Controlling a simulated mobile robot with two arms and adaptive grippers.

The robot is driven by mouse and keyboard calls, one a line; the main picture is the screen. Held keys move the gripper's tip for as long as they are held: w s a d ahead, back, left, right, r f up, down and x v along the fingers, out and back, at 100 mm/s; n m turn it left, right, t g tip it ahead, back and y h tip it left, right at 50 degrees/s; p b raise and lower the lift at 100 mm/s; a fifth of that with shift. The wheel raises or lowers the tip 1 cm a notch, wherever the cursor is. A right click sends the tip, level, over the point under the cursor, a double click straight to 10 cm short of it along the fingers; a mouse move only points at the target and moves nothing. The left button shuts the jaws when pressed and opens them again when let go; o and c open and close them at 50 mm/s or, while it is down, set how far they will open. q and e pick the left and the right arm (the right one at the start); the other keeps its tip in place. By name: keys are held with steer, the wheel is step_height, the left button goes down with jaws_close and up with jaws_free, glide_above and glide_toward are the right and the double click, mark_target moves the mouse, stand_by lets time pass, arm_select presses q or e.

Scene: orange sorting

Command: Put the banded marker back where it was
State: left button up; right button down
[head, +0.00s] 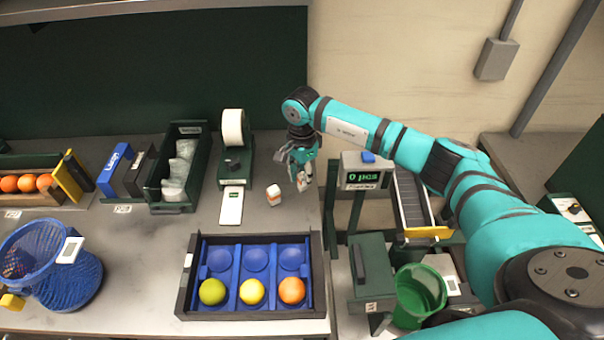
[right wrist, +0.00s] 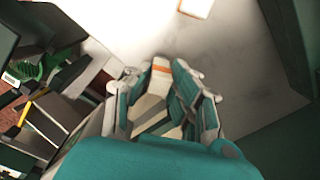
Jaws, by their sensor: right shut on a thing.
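The banded marker, white with an orange band, shows between the fingertips in the right wrist view (right wrist: 161,68). My right gripper (right wrist: 160,88) is shut on it. In the head view my right gripper (head: 301,180) hangs over the right part of the table, and the marker is mostly hidden by the fingers. A similar small white block with orange (head: 273,195) stands on the table just left of the gripper, apart from it. The gap between the held marker and the table is hard to judge. My left gripper is not in view.
A black tray (head: 187,277) with blue cups holds a green, a yellow and an orange fruit in front. A label printer (head: 233,160) and a white-screened device (head: 231,206) stand left. A counter display (head: 362,178) and chute (head: 412,203) stand right. Table between is clear.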

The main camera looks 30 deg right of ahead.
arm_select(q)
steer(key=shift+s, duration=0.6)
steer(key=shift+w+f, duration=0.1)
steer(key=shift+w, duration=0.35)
arm_select(e)
steer(key=shift+f, duration=0.1)
arm_select(q)
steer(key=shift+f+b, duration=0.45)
steer(key=shift+b, duration=0.1)
arm_select(e)
steer(key=shift+f, duration=0.45)
steer(key=c, duration=0.7)
jaws_free()
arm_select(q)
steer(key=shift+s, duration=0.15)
